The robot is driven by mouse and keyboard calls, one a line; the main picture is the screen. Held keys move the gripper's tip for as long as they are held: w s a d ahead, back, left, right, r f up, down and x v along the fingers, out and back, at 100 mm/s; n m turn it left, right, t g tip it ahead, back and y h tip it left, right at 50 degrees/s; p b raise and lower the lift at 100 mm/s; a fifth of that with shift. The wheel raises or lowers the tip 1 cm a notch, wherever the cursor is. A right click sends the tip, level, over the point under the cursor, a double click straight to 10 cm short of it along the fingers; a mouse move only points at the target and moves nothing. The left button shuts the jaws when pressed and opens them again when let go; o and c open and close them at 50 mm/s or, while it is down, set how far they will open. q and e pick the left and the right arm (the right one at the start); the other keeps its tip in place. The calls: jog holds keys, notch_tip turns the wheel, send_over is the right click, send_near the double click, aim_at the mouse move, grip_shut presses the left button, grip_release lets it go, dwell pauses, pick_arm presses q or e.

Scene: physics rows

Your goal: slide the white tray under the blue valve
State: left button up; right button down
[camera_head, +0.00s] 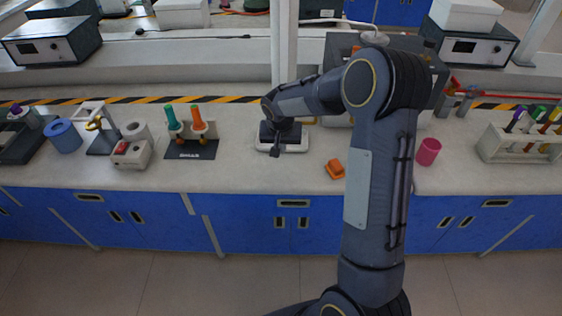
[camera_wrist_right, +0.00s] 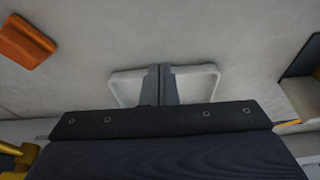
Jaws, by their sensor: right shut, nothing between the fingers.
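The white tray (camera_head: 296,147) lies on the bench near the middle of the head view. My right gripper (camera_head: 275,150) is over it, pointing down and hiding part of it. In the right wrist view the tray's rim (camera_wrist_right: 205,75) shows on both sides of my shut right gripper (camera_wrist_right: 160,70). The fingers are closed with nothing between them; I cannot tell whether they touch the tray. No blue valve can be made out for certain. A stand with a teal-handled piece (camera_head: 173,120) and an orange-handled piece (camera_head: 197,122) is left of the tray. My left gripper is out of view.
An orange block (camera_head: 335,169) lies right of the tray, also seen in the wrist view (camera_wrist_right: 25,42). A pink cup (camera_head: 428,152) and test-tube rack (camera_head: 510,150) are farther right. A blue ring-shaped object (camera_head: 62,136) is far left. Bench between stand and tray is clear.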

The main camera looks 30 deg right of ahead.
notch_tip(320, 180, up, 5)
jog(key=shift+f+p, duration=0.2)
jog(key=shift+p, duration=1)
jog(key=s+a+r+n+t+y, duration=0.1)
jog(key=s+a+r, duration=0.1)
jog(key=s+r, duration=0.35)
jog(key=s+a+r+n+y, duration=0.1)
jog(key=s+a+r+y, duration=0.15)
jog(key=s, duration=0.55)
jog(key=s+a+r+n+t, duration=0.1)
jog(key=s+a+r, duration=0.25)
jog(key=s, duration=0.35)
jog(key=s+a+n+t+y, duration=0.1)
jog(key=s+a, duration=0.3)
jog(key=s, duration=0.5)
jog(key=shift+s+a+f+n+y, duration=0.3)
jog(key=shift+f+n+y, duration=0.15)
jog(key=shift+n+y, duration=0.15)
jog(key=shift+w, duration=0.1)
